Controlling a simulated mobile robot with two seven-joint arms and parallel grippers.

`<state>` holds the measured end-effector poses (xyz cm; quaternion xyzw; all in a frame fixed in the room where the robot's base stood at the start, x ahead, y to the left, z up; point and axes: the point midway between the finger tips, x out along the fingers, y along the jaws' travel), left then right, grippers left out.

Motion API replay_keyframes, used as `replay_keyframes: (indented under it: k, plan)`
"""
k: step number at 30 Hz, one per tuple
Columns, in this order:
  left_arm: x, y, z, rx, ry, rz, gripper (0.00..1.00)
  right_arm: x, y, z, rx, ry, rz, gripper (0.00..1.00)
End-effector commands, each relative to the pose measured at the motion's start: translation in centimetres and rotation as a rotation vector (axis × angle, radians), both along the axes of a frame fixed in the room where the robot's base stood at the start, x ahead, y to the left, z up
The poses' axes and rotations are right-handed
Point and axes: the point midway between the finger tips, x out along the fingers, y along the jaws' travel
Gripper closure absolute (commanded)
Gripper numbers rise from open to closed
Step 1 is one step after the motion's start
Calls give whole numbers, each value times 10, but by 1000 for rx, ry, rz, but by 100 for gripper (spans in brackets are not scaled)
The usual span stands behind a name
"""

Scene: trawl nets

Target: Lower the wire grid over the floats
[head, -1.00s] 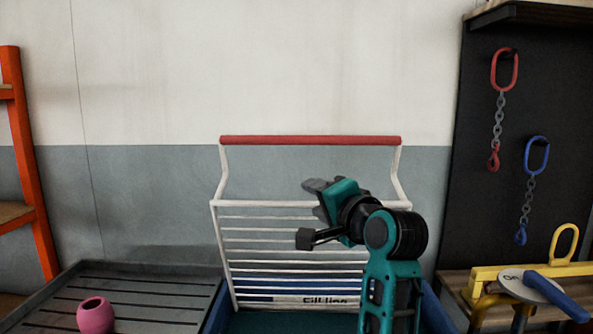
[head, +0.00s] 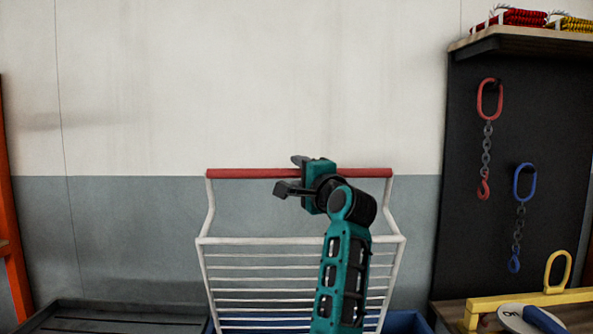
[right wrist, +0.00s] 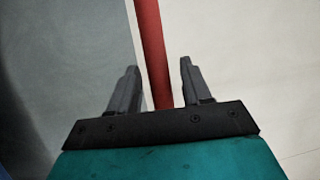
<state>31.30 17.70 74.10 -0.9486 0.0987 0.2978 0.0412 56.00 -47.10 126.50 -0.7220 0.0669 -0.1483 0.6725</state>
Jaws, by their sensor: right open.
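The white wire grid (head: 260,275) stands raised and upright over a blue bin (head: 405,322) in the head view. Its red top bar (head: 240,173) runs across the upper end. My right gripper (head: 286,174) is open at the red bar, a little left of the bar's middle. In the right wrist view the red bar (right wrist: 150,50) runs between the two open fingers (right wrist: 155,85); the fingers stand apart from it on both sides. I cannot tell the bar's exact depth between them. No floats are visible in the bin. My left gripper is not in view.
A dark slatted tray (head: 110,318) lies at the lower left, beside an orange post (head: 12,210). At the right, a black board holds a red chain hook (head: 487,140) and a blue one (head: 520,215). A yellow bar (head: 520,300) lies on a bench below.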

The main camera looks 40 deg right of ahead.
Motion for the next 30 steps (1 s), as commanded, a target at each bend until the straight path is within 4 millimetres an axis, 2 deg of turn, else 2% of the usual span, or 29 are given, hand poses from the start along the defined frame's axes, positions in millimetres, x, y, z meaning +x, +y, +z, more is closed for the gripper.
replay_keyframes:
  k: [6, 17, 30]
  plan:
    - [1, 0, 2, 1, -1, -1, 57, 17, -5, 3, 0, 0, 1, 52]
    - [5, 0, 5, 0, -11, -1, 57, 20, -6, 3, 0, 0, 0, 52]
    - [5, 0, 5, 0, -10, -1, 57, 20, -6, 3, 0, 0, 0, 95]
